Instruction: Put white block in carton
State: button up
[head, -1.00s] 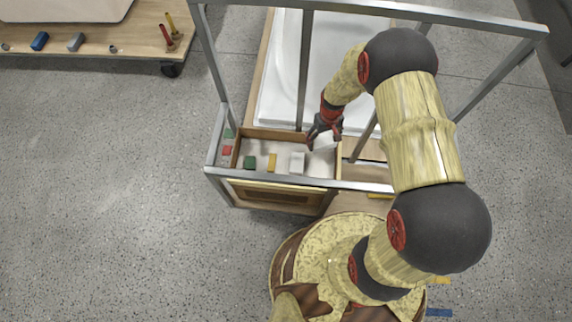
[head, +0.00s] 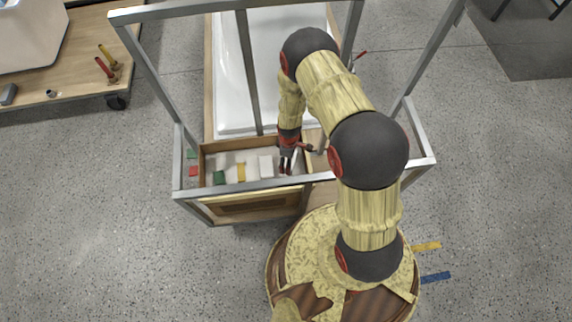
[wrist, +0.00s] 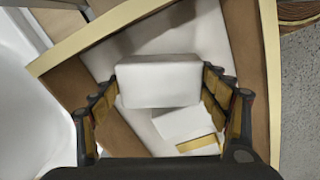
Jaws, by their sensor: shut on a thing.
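My gripper (head: 287,168) is shut on a white block (wrist: 158,85), with one finger on each side of it in the wrist view. The carton (head: 222,146) is an open wooden box with a pale floor; its rim (wrist: 105,33) also shows in the wrist view. The held block is over the carton's right end in the head view, mostly hidden by my gripper. I cannot tell whether it touches the floor. Another white block (head: 265,167) lies in the carton, and it shows partly behind the held one in the wrist view (wrist: 187,124).
A yellow block (head: 241,172) and a green block (head: 219,178) lie in the carton. A metal frame (head: 150,75) surrounds the carton and a white tub shell (head: 283,40). A wooden cart (head: 60,82) with tools stands at upper left. Open floor lies at left.

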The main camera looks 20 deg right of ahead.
jog(key=shift+f+b, duration=0.65)
jog(key=shift+f, duration=1.2)
jog(key=shift+f, duration=0.15)
jog(key=o, duration=0.8)
